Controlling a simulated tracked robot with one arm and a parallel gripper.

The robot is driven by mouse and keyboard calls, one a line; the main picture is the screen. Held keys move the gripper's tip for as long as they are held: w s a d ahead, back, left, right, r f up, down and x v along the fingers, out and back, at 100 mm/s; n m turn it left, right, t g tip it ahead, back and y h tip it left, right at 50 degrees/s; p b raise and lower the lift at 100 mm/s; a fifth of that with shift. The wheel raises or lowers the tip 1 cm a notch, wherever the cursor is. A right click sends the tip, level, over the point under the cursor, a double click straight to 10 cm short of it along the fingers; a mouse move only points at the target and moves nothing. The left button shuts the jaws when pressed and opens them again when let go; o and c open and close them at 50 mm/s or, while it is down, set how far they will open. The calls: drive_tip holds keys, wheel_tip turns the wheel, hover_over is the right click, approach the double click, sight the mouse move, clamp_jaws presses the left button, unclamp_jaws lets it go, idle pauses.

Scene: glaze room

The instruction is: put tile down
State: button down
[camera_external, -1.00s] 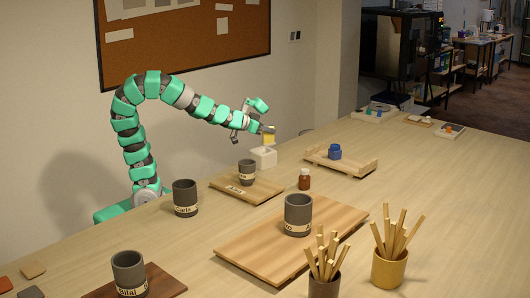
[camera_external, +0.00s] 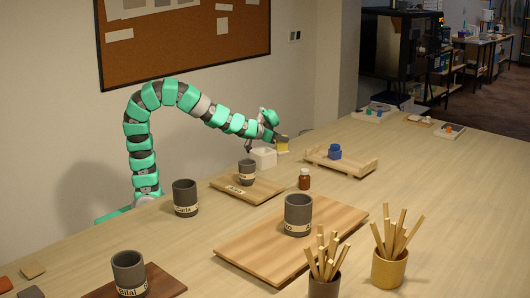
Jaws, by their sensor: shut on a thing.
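My gripper (camera_external: 277,137) is shut on a small yellow tile (camera_external: 282,147). The tile hangs below the fingers, in front of and to the right of a white block-shaped holder (camera_external: 263,157) on the table's far side. The tile looks above the table; whether it touches the holder or the table cannot be told from this view. The fingertips are small and partly hidden by the gripper's body.
Left of the holder, a dark cup (camera_external: 246,172) stands on a small wooden board (camera_external: 262,191). A brown bottle (camera_external: 304,180) and a wooden tray (camera_external: 356,167) with a blue jar (camera_external: 334,152) are nearby. Bare table (camera_external: 430,165) lies to the right.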

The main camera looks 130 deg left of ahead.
drive_tip(key=shift+f, duration=0.1)
drive_tip(key=c, duration=1.4)
unclamp_jaws()
drive_tip(key=shift+d+r, duration=0.1)
drive_tip(key=shift+r, duration=0.1)
drive_tip(key=p+v, duration=0.2)
drive_tip(key=v, duration=0.9)
drive_tip(key=shift+s+d, duration=0.2)
drive_tip(key=shift+d, duration=0.1)
drive_tip(key=shift+r, duration=0.1)
